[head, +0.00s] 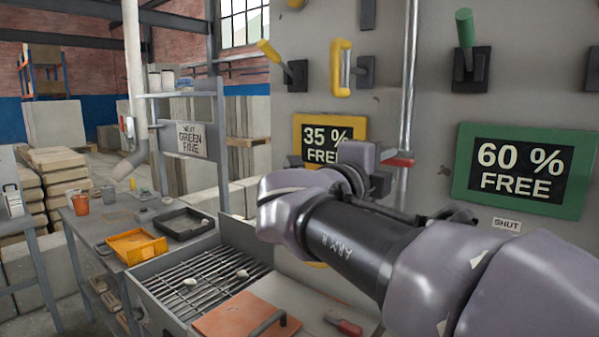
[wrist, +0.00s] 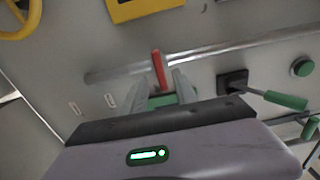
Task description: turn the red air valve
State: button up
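The red air valve handle (head: 398,160) is a short red lever on the upright metal pipe (head: 408,90) between the two signs in the head view. In the wrist view the red handle (wrist: 159,70) stands out across the pipe (wrist: 210,62). My gripper (wrist: 160,78) is open, with one finger on each side of the red handle near its lower end. I see a gap beside the handle, and cannot tell whether either finger touches it. In the head view my wrist hides the fingertips and part of the valve.
A yellow "35 % FREE" sign (head: 331,130) and a green "60 % FREE" sign (head: 522,168) flank the pipe. Yellow levers (head: 342,68) and a green lever (head: 466,30) stick out above. A grated bench (head: 200,283) with an orange tray (head: 137,247) lies at lower left.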

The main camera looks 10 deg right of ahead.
jog(key=p+v, duration=0.1)
jog(key=v, duration=1.3)
jog(key=shift+p, duration=0.35)
jog(key=shift+r, duration=0.1)
jog(key=w+a+n+t+y, duration=0.35)
jog(key=n+t+y, duration=0.25)
jog(key=n+y, duration=0.3)
jog(key=s+a+f+n+g+y, duration=0.2)
jog(key=a+f+n+y, duration=0.1)
jog(key=f+n+y, duration=0.45)
jog(key=s+d+f+n+g+h, duration=0.1)
jog(key=s+d+f+n+g, duration=0.1)
jog(key=s+f+g, duration=0.3)
jog(key=s+d+f+n+g, duration=0.3)
jog(key=s+f+g, duration=0.3)
jog(key=s+f, duration=0.7)
notch_tip(320, 180, down, 4)
jog(key=shift+r+n+h, duration=0.2)
jog(key=shift+n+h, duration=0.15)
jog(key=shift+n, duration=0.3)
